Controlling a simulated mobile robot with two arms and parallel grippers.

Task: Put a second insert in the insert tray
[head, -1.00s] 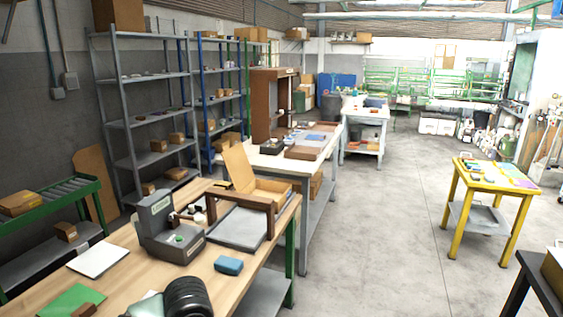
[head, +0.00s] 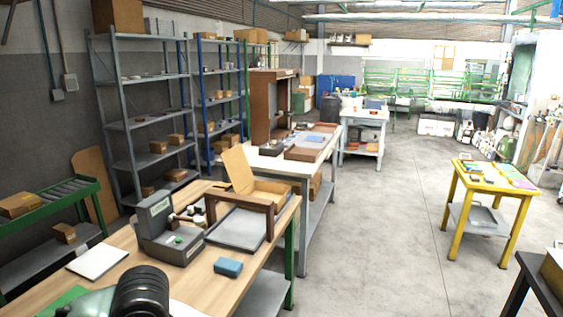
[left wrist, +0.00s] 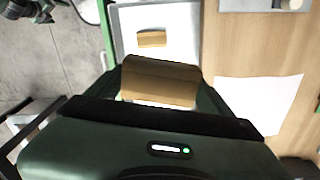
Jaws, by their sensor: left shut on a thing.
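My left gripper (left wrist: 160,88) is shut on a brown block-shaped insert (left wrist: 160,78) in the left wrist view. Beyond the held insert is a pale tray (left wrist: 182,28) with one smaller-looking brown insert (left wrist: 152,39) lying in it. The held insert covers the near part of the tray. I cannot tell how high it is above the tray. In the head view only my dark arm shows at the bottom left; the fingertips and the held insert are out of sight there. My right gripper is in neither view.
On the wooden bench (head: 190,285) are a white sheet (head: 98,261), a grey device (head: 165,232), a blue block (head: 228,267) and an open brown box (head: 262,185). Clear floor lies right of the bench.

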